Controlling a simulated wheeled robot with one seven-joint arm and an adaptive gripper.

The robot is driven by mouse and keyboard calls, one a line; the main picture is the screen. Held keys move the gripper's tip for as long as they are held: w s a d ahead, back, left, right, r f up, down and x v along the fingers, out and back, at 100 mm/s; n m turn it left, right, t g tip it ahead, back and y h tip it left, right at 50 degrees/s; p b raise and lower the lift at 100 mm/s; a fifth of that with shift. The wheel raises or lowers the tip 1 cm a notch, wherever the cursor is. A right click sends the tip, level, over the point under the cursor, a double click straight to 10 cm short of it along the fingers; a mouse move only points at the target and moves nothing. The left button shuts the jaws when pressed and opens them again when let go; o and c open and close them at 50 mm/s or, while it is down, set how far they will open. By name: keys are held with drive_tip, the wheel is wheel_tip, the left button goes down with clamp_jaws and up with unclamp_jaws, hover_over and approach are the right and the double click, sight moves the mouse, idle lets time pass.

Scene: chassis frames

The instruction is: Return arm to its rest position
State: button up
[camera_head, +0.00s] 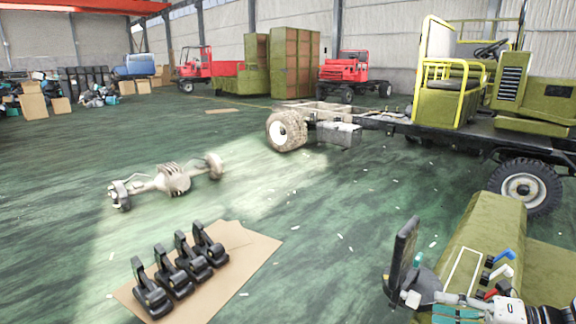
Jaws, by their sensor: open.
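My arm comes in at the lower right corner, low in front of a green vehicle part. My gripper (412,284) seems to be the dark, partly cluttered shape at its left end; it looks open, with nothing clearly held. A dark upright plate (405,246) rises beside it, and I cannot tell whether they touch. The fingertips are hard to make out against the dark parts. The green panel (478,236) with blue, white and red levers (500,272) lies just behind and right of the gripper.
Several black brackets (176,266) stand in a row on a cardboard sheet (240,252) at the lower left. An axle (172,180) lies on the green floor beyond. A truck chassis (375,122) with a green cab stands at the right. The middle floor is mostly clear.

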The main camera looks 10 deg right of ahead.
drive_tip(key=s+a+r+n+g+h, duration=0.2)
drive_tip(key=a+r+n+g, duration=0.35)
drive_tip(key=a+n, duration=0.3)
drive_tip(key=s+a+r+n+g+h, duration=0.2)
drive_tip(key=s+a+r+n+g, duration=0.15)
drive_tip(key=a+r+n, duration=0.5)
drive_tip(key=s+a+r+n+t+h, duration=0.2)
drive_tip(key=s+r+n+h, duration=0.1)
drive_tip(key=n, duration=0.8)
drive_tip(key=s+a+r+n+t+h, duration=0.2)
drive_tip(key=s+n+h, duration=0.4)
drive_tip(key=n, duration=0.5)
drive_tip(key=shift+s+r+n, duration=0.3)
drive_tip(key=shift+s+r, duration=0.15)
drive_tip(key=shift+r, duration=0.25)
drive_tip(key=shift+a, duration=0.1)
